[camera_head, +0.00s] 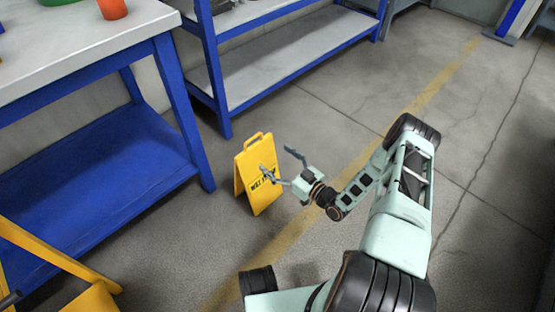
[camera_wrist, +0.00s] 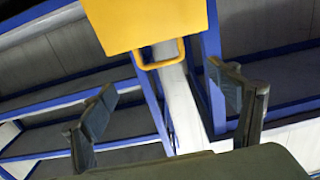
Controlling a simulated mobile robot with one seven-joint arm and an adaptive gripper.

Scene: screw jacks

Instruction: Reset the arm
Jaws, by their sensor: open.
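My arm stretches from the lower right of the head view toward the middle. My gripper (camera_head: 280,166) is open and empty, with its two fingers spread apart. It is in front of a yellow folding floor sign (camera_head: 258,195) that stands upright on the floor. One finger overlaps the sign in the head view; I cannot tell whether they touch. In the wrist view my gripper (camera_wrist: 165,112) shows both fingers apart, with the yellow sign (camera_wrist: 150,22) and its handle loop beyond them.
A blue-legged workbench (camera_head: 85,50) with a grey top stands at left, an orange cup (camera_head: 112,9) on it. A blue shelf unit (camera_head: 290,55) stands at the back. A yellow frame (camera_head: 55,262) is at the lower left. The floor (camera_head: 480,150) at right is clear.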

